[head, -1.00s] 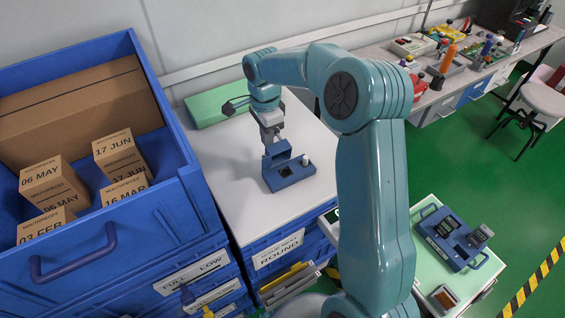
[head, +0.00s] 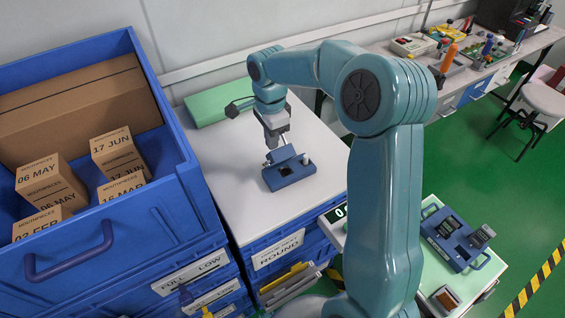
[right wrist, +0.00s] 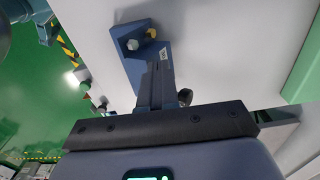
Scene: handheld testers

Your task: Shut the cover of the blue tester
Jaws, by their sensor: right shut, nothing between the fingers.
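The blue tester (head: 290,178) stands on the white top in the middle of the head view. Its cover (head: 281,154) is raised at the back of the body and tilted; it is not shut. My right gripper (head: 274,141) is shut and empty, pointing down just behind the cover. Fingers and cover look very close; I cannot tell if they touch. In the right wrist view, the tester (right wrist: 133,66) shows beyond the fingers (right wrist: 158,68), which hide part of it. A pale knob sits on the tester's right end. My left gripper is not in view.
A green case (head: 208,104) lies behind on the white top (head: 228,190). A large blue crate (head: 150,225) with labelled boxes stands at the left. Another blue device (head: 456,240) rests on the pale stand at the right. The white top in front of the tester is clear.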

